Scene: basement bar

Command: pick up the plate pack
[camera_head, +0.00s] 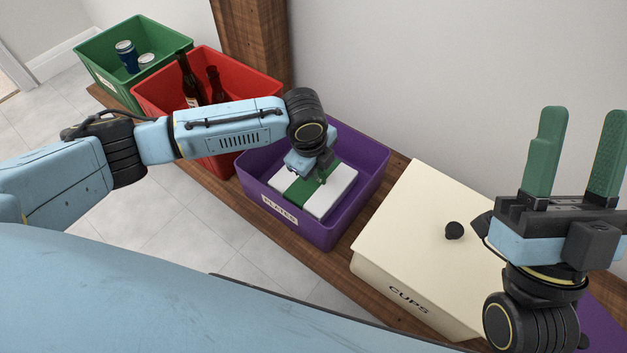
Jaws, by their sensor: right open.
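The plate pack (341,181) is a white, flat, square pack with a green band across it. It lies inside a purple bin (365,190) labelled PLATES, in the middle of the view. My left gripper (308,176) reaches down into this bin, right over the pack. Its fingers are mostly hidden by its own wrist and blend with the green band, so I cannot tell whether they touch the pack or how far apart they are. My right gripper (572,155) is at the right, fingers pointing up, open and empty, away from the pack.
A cream lidded box (408,235) labelled CUPS with a black knob (454,230) stands right of the purple bin. A red bin (240,65) with dark bottles and a green bin (95,62) with cans stand further left. All are on a wooden bench (300,250) against the wall.

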